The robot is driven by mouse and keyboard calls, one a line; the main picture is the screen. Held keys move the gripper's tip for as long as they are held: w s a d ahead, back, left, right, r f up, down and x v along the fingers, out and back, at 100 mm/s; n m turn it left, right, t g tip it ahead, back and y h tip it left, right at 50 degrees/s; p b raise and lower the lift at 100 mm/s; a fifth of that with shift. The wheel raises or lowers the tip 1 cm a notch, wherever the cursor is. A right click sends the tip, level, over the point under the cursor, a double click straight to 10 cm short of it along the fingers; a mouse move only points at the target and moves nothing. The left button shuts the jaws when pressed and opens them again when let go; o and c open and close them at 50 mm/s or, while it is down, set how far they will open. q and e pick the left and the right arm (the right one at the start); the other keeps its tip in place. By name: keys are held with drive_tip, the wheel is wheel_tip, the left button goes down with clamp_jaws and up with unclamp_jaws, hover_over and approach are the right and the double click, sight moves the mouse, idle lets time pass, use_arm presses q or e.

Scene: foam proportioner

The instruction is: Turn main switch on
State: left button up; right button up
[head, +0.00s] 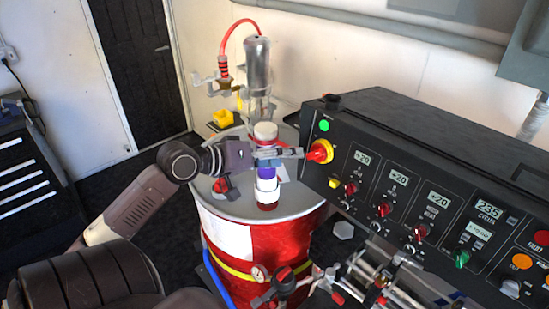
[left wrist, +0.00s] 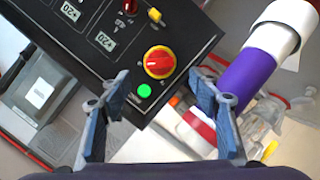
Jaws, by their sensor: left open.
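The main switch (head: 320,151) is a red rotary knob on a yellow round plate, at the left end of the black control panel's sloped face. It also shows in the left wrist view (left wrist: 159,62), centred ahead of the fingers, its red grip lying roughly crosswise. My left gripper (head: 292,153) is in front of the switch with its fingertips pointing at it. In the left wrist view the fingers (left wrist: 160,88) are spread to either side of the knob, with clear space between them. Contact with the knob cannot be made out. My right gripper is not in view.
A green light (head: 324,125) glows beside the switch. The panel (head: 420,160) carries several displays and smaller knobs. A red drum (head: 290,240) with a grey lid stands below my left arm. Pipes and valves (head: 370,275) fill the bottom.

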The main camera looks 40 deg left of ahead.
use_arm(q)
drive_tip(key=shift+v, duration=1.3)
drive_tip(key=shift+f, duration=0.1)
